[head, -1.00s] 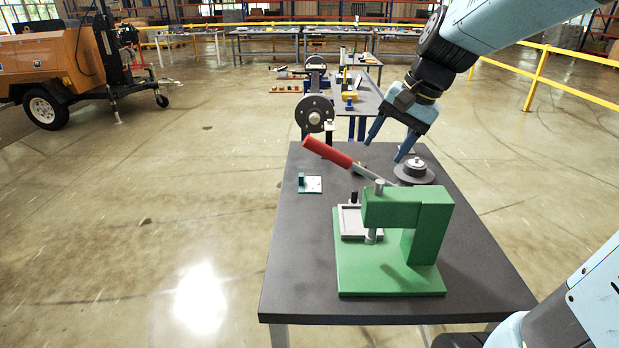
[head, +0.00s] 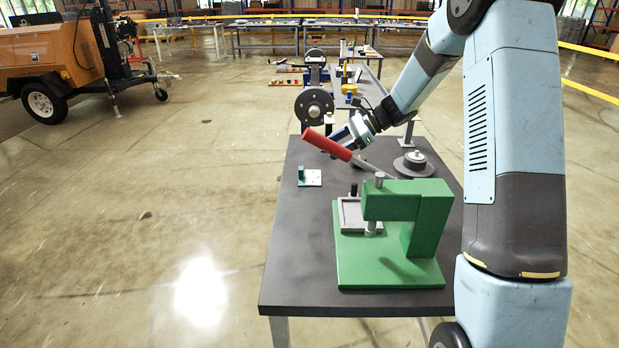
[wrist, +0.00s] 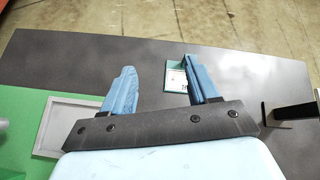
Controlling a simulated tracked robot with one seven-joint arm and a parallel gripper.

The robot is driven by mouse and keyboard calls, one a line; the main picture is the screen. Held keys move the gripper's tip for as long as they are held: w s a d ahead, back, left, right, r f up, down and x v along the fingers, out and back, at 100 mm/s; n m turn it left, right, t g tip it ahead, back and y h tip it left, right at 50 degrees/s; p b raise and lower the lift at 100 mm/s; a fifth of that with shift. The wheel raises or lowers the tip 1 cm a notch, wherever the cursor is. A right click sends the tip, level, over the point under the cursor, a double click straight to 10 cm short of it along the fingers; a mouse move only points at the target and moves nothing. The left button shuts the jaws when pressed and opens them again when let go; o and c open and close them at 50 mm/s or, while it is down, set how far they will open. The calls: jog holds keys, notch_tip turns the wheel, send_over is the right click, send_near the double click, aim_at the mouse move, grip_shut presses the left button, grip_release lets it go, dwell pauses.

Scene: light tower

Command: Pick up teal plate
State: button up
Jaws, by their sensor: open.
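The teal plate (head: 311,178) is a small piece with a pale flat part and an upright teal edge. It lies on the dark table, left of the red press lever. In the wrist view the teal plate (wrist: 175,79) shows beside the right finger, which hides part of it. My gripper (wrist: 158,68) is open, with nothing held between its fingers. In the head view my gripper reaches in from the right, behind the red lever, and its fingertips are partly hidden there. It is above the table, to the right of the plate.
The green press (head: 420,225) with its raised red lever (head: 327,143) stands close in front of the gripper. A grey tray (wrist: 62,125) sits at the press. A round grey weight (head: 414,164) stands to the right. The table's left side is clear.

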aim_at(302, 168)
jog(key=w+f+m, duration=0.1)
jog(key=w+f, duration=0.1)
jog(key=w+f+m+y, duration=0.1)
jog(key=w+f, duration=0.1)
jog(key=f, duration=0.1)
jog(key=w+f+m+y, duration=0.1)
jog(key=w+f, duration=0.1)
jog(key=shift+a+f+t, duration=0.15)
jog(key=shift+a+t, duration=0.05)
jog(key=shift+t, duration=0.1)
jog(key=shift+w+a+f+m, duration=0.1)
jog(key=shift+a+f+m, duration=0.05)
jog(key=shift+f+m, duration=0.15)
jog(key=x, duration=0.8)
jog(key=shift+a+r, duration=0.1)
jog(key=shift+a, duration=0.1)
jog(key=shift+x, duration=2.6)
jog(key=shift+w+d, duration=0.1)
jog(key=shift+w, duration=0.05)
jog(key=c, duration=1)
grip_shut()
